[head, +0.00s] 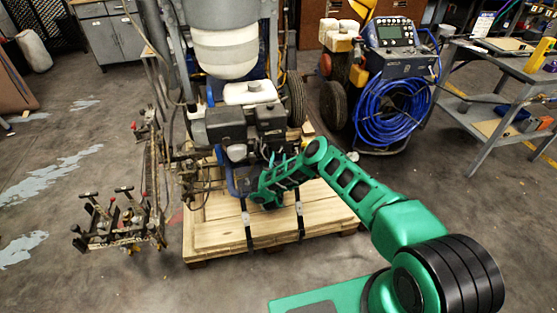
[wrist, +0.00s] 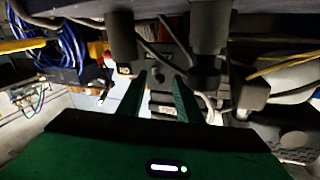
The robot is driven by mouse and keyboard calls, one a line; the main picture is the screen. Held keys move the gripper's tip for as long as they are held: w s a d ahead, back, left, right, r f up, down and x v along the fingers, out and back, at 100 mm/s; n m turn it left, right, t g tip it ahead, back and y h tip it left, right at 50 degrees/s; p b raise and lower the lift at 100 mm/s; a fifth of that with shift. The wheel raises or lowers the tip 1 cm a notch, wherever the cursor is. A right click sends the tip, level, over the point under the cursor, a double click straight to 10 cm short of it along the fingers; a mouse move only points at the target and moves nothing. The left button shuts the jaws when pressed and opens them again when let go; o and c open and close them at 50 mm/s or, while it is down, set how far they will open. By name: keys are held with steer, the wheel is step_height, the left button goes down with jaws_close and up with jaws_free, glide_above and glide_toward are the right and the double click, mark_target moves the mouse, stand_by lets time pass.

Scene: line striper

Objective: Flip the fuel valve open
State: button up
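The line striper's engine (head: 232,122), dark with a white tank on top, sits on the machine above a wooden pallet. My green arm reaches in from the right, and my gripper (head: 266,194) is low beside the engine, partly lost against the machine in the head view. In the wrist view my gripper (wrist: 160,77) shows two green fingers spread apart with a clear gap and nothing held. Dark engine parts (wrist: 207,45) and hoses lie just beyond the fingertips. I cannot pick out the fuel valve with certainty in either view.
The wooden pallet (head: 275,221) with black straps lies under the machine. Metal linkage with levers (head: 125,215) stands at left. A second machine with a coiled blue hose (head: 393,108) stands behind right, near a grey workbench (head: 500,65). The floor at front left is clear.

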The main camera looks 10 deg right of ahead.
steer(key=shift+w, duration=0.35)
steer(key=shift+d, duration=0.1)
jaws_close()
